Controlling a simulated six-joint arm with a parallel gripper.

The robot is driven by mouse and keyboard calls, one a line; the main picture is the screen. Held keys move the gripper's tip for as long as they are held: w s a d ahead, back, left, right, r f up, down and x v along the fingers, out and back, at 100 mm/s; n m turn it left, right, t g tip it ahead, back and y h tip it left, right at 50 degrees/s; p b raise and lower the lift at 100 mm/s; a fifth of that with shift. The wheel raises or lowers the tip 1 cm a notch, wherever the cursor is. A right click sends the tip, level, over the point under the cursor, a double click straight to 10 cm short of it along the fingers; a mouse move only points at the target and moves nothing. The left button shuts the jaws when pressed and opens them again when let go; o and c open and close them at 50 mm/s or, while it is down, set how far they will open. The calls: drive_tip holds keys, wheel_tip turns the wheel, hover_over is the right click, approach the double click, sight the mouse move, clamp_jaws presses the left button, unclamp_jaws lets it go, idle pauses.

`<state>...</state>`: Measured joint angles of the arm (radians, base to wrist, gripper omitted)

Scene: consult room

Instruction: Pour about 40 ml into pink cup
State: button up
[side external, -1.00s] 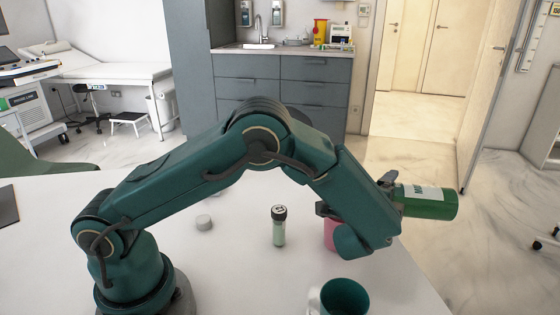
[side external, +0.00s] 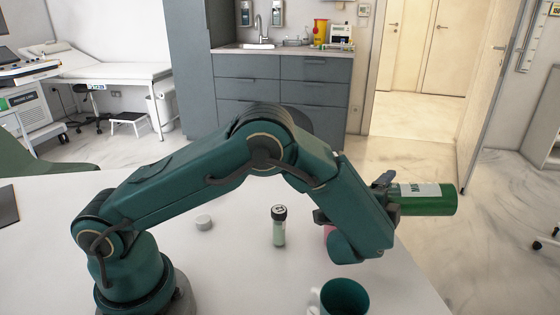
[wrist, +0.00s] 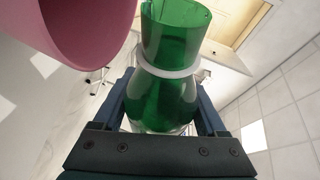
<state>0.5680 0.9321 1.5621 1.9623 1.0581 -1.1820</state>
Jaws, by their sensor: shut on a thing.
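My gripper (side external: 384,192) is shut on a green bottle (side external: 432,200) with a white label. The pink cup (side external: 328,231) is mostly hidden behind my arm in the side view. In the wrist view part of the pink cup (wrist: 85,25) fills the upper left, beside the bottle. I cannot see any flow or the cup's contents.
A teal mug (side external: 344,298) stands at the table's front edge, below my wrist. A small vial with a black cap (side external: 279,228) stands left of the pink cup. A small pale disc (side external: 204,222) lies further left. The white table (side external: 235,275) is clear between them.

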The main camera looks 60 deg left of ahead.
drive_tip(key=shift+w+d, duration=0.55)
drive_tip(key=shift+w, duration=0.05)
idle(0.5)
drive_tip(key=shift+r+p, duration=0.15)
drive_tip(key=shift+p, duration=0.45)
idle(0.6)
drive_tip(key=shift+w+d, duration=0.1)
drive_tip(key=shift+w+d+m, duration=0.1)
drive_tip(key=shift+m, duration=0.3)
drive_tip(key=shift+f+m+g, duration=0.7)
drive_tip(key=shift+m+g, duration=0.2)
drive_tip(key=shift+m, duration=0.2)
